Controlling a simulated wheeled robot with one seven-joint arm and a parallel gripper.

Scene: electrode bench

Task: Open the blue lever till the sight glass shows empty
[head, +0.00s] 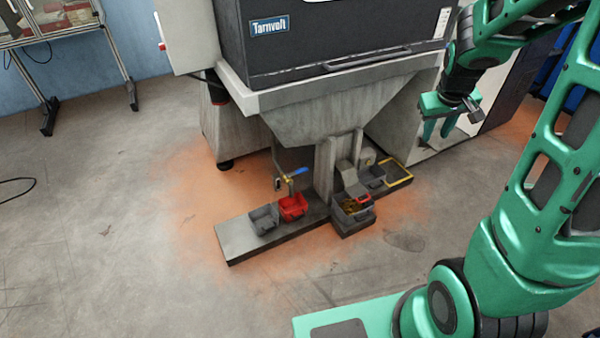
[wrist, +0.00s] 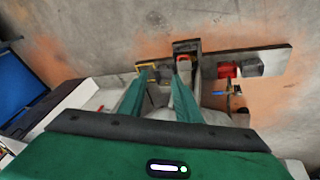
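The blue lever (head: 299,171) is a small handle on a brass-coloured valve under the hopper of the machine, just above a red bin (head: 293,207). It also shows as a small blue spot in the wrist view (wrist: 238,89). I cannot pick out the sight glass or its level for certain. My gripper (head: 440,128) hangs to the right of the machine's hopper, higher than the lever and well apart from it. In the wrist view its two green fingers (wrist: 156,85) stand apart with nothing between them.
A low grey plinth (head: 236,243) carries a grey bin (head: 264,219), the red bin and a dark bin (head: 354,213) under a chute. A yellow-edged frame (head: 400,176) lies at its right end. The hopper (head: 340,110) overhangs the lever. The floor in front is clear.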

